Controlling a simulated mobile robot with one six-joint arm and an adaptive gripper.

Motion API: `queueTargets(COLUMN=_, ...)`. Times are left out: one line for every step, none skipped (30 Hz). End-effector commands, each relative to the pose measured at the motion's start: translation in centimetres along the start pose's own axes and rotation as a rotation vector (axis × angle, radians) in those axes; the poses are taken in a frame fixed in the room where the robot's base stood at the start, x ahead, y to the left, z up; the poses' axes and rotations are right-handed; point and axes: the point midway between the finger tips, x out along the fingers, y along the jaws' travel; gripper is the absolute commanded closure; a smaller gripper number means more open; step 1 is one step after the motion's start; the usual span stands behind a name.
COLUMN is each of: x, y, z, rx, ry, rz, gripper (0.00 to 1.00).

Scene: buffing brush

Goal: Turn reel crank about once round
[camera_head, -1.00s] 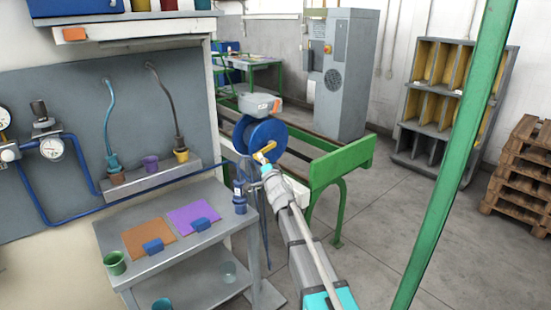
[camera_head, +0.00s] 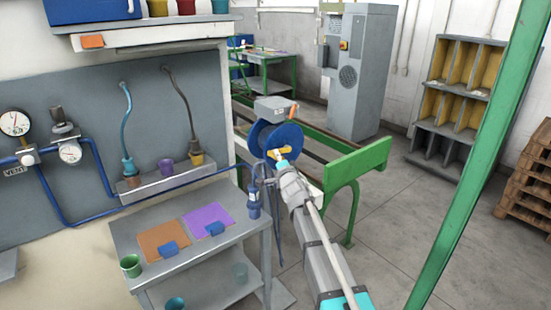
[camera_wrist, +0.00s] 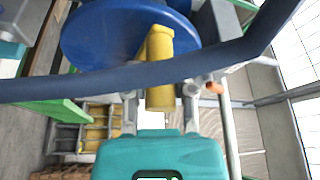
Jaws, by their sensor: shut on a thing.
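The blue reel (camera_head: 268,137) is mounted at the near end of the green-framed bench, under a grey box. Its yellow crank handle (camera_head: 276,154) sits in front of the reel's lower right face. My gripper (camera_head: 284,157) reaches it from the lower right and is shut on the handle. In the wrist view the yellow handle (camera_wrist: 160,45) runs down from the blue reel (camera_wrist: 95,35) to between the fingers of my gripper (camera_wrist: 161,108).
A grey shelf table (camera_head: 197,250) with orange and purple mats stands left of the reel. A blue bottle-like fitting (camera_head: 254,203) hangs close beside my arm. A green post (camera_head: 475,160) rises at the right. Open floor lies between bench and post.

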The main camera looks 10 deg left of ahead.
Motion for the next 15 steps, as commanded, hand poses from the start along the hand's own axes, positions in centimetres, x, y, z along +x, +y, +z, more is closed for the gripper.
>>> queueTargets(x=0.2, y=-0.7, z=-0.4, rx=0.0, ry=0.002, rz=0.003, gripper=1.0)
queueTargets(x=0.3, y=-0.9, z=-0.5, rx=0.0, ry=0.001, rz=0.003, gripper=1.0)
queueTargets(x=0.3, y=-1.2, z=-0.5, rx=0.0, ry=0.0, rz=0.003, gripper=1.0)
queueTargets(x=0.4, y=-1.4, z=-0.6, rx=0.0, ry=-0.001, rz=0.002, gripper=1.0)
queueTargets(x=0.4, y=-1.5, z=-0.6, rx=0.0, ry=-0.001, rz=0.002, gripper=1.0)
queueTargets(x=0.5, y=-1.7, z=-0.7, rx=0.0, ry=-0.002, rz=0.002, gripper=1.0)
queueTargets(x=0.5, y=-1.9, z=-0.7, rx=0.0, ry=-0.003, rz=0.001, gripper=1.0)
queueTargets(x=0.6, y=-2.0, z=-0.8, rx=0.0, ry=-0.003, rz=0.001, gripper=1.0)
queueTargets(x=0.6, y=-2.2, z=-0.8, rx=0.0, ry=-0.004, rz=0.0, gripper=1.0)
queueTargets(x=0.7, y=-2.3, z=-0.9, rx=0.0, ry=-0.005, rz=0.0, gripper=1.0)
queueTargets(x=0.7, y=-2.4, z=-0.9, rx=0.0, ry=-0.006, rz=-0.001, gripper=1.0)
queueTargets(x=0.7, y=-2.5, z=-0.9, rx=0.0, ry=-0.007, rz=-0.001, gripper=1.0)
queueTargets(x=0.7, y=-2.5, z=-0.9, rx=0.0, ry=-0.007, rz=-0.002, gripper=1.0)
queueTargets(x=0.8, y=-2.6, z=-1.0, rx=0.0, ry=-0.008, rz=-0.002, gripper=1.0)
queueTargets(x=0.8, y=-2.6, z=-1.0, rx=0.0, ry=-0.008, rz=-0.003, gripper=1.0)
